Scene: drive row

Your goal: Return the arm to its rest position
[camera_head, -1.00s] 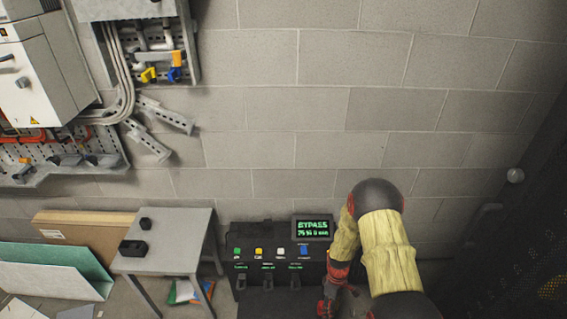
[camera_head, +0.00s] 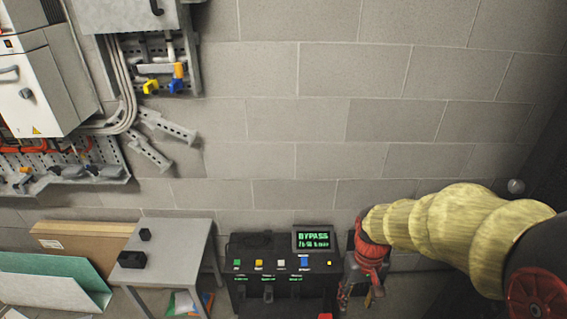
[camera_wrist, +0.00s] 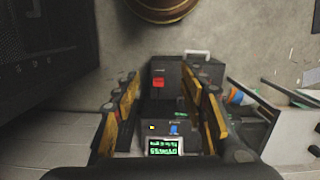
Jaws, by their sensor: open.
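My arm reaches in from the right in the head view, its forearm in a yellow sleeve. The red wrist hangs just right of a black console (camera_head: 245,268). My gripper (camera_head: 362,292) is below the wrist, small and partly unclear there. In the wrist view my gripper (camera_wrist: 162,88) has its two yellow-padded fingers wide apart with nothing held between them. The console's green-lit display (camera_wrist: 165,146) shows upside down between the finger bases.
A grey table (camera_head: 180,238) with two small black objects stands left of the console. A cardboard box (camera_head: 85,238) and a green panel (camera_head: 55,277) lean further left. Wall cabinets and conduit fill the upper left. The block wall above the console is bare. A dark mesh (camera_wrist: 45,45) shows in the wrist view.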

